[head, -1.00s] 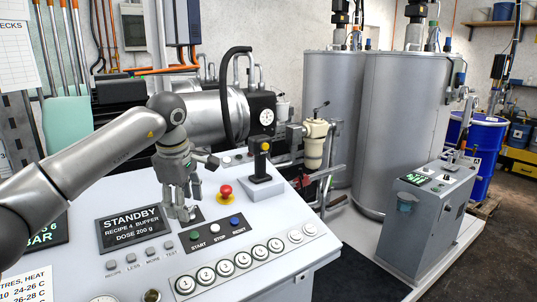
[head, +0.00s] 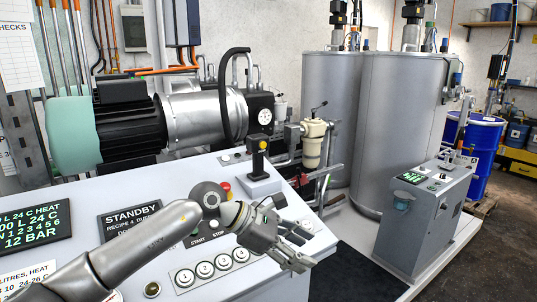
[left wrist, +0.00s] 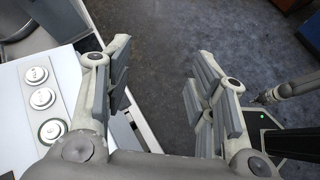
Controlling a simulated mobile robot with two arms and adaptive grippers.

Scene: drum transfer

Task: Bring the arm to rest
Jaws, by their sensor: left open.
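My left arm reaches across the white control console (head: 85,215) in the head view. Its gripper (head: 297,246) is open and empty, over the console's front right edge. In the left wrist view the two fingers of my left gripper (left wrist: 160,80) stand wide apart with only grey floor between them. Round white buttons (left wrist: 42,98) show left of the fingers. A grey arm with small prongs (left wrist: 264,97), which looks like my right one, is at the right edge of that view; its jaws are too small to read.
A grey floor cabinet (head: 425,215) and tall tanks (head: 400,130) stand to the right. The dark mat (head: 355,275) beside the console is clear.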

